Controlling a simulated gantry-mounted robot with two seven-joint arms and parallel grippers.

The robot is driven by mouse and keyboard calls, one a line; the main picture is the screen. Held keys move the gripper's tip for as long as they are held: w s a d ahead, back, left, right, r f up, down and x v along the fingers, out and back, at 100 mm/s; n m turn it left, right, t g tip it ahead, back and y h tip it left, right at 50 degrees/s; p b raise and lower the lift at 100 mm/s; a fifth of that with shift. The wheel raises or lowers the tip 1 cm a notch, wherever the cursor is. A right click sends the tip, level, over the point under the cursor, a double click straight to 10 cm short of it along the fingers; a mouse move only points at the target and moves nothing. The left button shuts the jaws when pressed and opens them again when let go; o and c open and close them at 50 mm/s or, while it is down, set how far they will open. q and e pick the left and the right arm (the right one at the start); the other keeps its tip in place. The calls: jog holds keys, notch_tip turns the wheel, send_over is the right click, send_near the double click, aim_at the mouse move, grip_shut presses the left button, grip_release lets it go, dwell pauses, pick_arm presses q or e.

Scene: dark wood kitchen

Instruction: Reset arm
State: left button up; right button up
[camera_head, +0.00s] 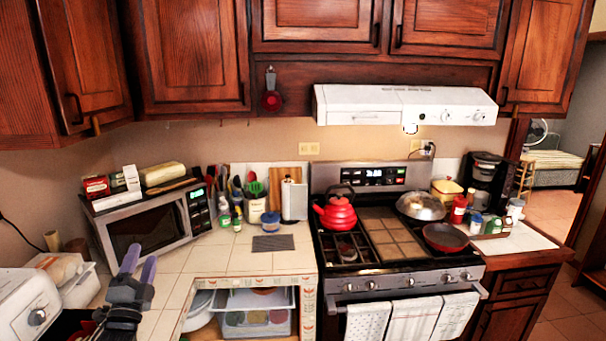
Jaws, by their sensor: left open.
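My left gripper (139,270) is at the lower left, over the tiled counter (240,259) and in front of the microwave. Its two greyish-purple fingers point up and stand apart, with nothing visible between them. My arm comes in from the bottom left. My right gripper and right arm are not in view.
A microwave (150,232) with boxes on top stands behind the gripper. A white appliance (28,303) and a clear bin (78,287) are at left. A red kettle (336,213) and pans are on the stove (400,262). The middle counter is mostly clear.

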pick_arm(q)
jog(key=s+a+f+n+g+y, duration=0.1)
jog(key=s+a+f+n+g, duration=0.1)
jog(key=f+n+g, duration=0.65)
jog(key=s+a+f+n+g+y, duration=0.15)
jog(key=f+g, duration=0.45)
jog(key=f, duration=0.7)
jog(key=s+f+n+g, duration=0.5)
jog(key=s+f+g, duration=0.1)
jog(key=s, duration=0.3)
jog(key=s+d+f+m+h, duration=0.1)
jog(key=s+d+f, duration=0.3)
jog(key=s+d, duration=0.35)
jog(key=s+d+f+m+h, duration=0.1)
jog(key=s+d+f+h, duration=0.1)
jog(key=s+d+f, duration=0.35)
jog(key=s+d+r+h, duration=0.1)
jog(key=s+d+r, duration=0.15)
jog(key=s, duration=0.45)
jog(key=s+d+r+p, duration=0.1)
jog(key=s+d+r, duration=0.15)
jog(key=s, duration=0.45)
jog(key=s+d+r+h, duration=0.1)
jog(key=s+d+r, duration=0.15)
jog(key=s, duration=0.55)
notch_tip(320, 180, up, 22)
jog(key=p, duration=2.2)
jog(key=shift+w+m+t+p, duration=0.3)
jog(key=shift+w+t+p, duration=0.05)
jog(key=shift+w, duration=0.1)
